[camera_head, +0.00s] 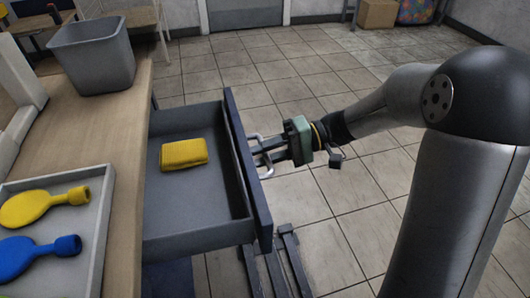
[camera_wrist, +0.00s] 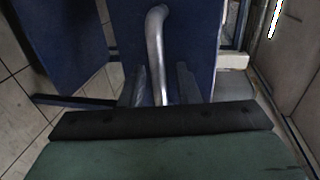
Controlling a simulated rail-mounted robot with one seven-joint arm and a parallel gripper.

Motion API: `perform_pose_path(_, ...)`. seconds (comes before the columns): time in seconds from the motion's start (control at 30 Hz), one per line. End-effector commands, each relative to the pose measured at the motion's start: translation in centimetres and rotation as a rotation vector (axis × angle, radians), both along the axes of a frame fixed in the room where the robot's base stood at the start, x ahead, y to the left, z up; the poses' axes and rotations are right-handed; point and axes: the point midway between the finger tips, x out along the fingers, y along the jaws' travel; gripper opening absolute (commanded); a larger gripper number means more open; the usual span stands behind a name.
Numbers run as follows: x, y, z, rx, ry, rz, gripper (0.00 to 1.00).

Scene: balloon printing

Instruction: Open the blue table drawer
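The blue table drawer (camera_head: 245,170) stands well out from under the wooden table top, with its grey inside showing in the head view. A folded yellow cloth (camera_head: 184,153) lies in it. The drawer's curved metal handle (camera_wrist: 156,50) shows in the wrist view against the blue front. My gripper (camera_head: 262,155) is at the handle (camera_head: 264,160) from the outer side of the drawer front. In the wrist view its two fingers (camera_wrist: 160,88) stand either side of the handle bar. I cannot tell for sure whether they press on it.
On the table (camera_head: 135,180) are a grey bin (camera_head: 93,55) and a tray (camera_head: 98,240) with a yellow and a blue balloon. A cardboard box (camera_head: 378,13) stands far back. The tiled floor beyond the drawer is mostly clear.

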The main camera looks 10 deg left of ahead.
Motion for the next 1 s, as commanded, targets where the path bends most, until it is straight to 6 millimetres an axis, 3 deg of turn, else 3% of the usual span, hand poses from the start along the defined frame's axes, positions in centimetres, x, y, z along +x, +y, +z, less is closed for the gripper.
perform_pose_path(0.23,1.0,-2.0,0.6,0.000,0.000,-0.005,0.29)
perform_pose_path(0.7,5.5,-11.9,2.9,0.001,0.000,-0.003,0.29)
perform_pose_path(1.0,7.0,-15.2,3.6,0.000,0.001,0.001,0.29)
